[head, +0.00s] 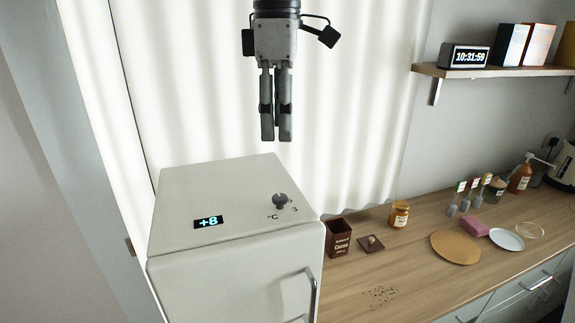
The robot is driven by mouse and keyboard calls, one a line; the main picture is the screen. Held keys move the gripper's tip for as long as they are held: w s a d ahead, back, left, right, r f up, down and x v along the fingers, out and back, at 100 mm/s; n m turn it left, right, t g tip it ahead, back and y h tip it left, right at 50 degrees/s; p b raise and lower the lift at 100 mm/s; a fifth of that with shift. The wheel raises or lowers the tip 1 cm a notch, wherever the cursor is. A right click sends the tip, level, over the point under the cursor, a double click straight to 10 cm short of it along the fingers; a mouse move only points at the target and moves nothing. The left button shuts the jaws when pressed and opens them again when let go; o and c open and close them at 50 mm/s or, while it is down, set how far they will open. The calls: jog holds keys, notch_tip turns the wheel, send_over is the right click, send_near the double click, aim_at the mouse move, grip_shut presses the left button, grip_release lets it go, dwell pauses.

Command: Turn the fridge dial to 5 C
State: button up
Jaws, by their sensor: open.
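The white fridge (180,245) stands at the lower left, with its handle on the front door at the right. A small display (208,222) on its top reads +8. The dark grey dial (281,201) sits on the top surface near the right edge, with "°C" and a "3" marked beside it. My gripper (276,138) hangs above the fridge, pointing down, its fingers close together with a narrow gap. It is empty and apart from the dial, above it in the picture.
A wooden counter (400,260) to the right holds a brown cocoa box (338,237), its lid (371,244), a jar (399,214), a round board (455,247) and a pink sponge (475,227). A shelf (500,70) with a clock (465,56) is above. A white curtain (200,100) hangs behind.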

aim_at(280, 197)
notch_tip(280, 197, down, 14)
jog(key=shift+r+p, duration=0.15)
jog(key=shift+p, duration=0.7)
grip_shut()
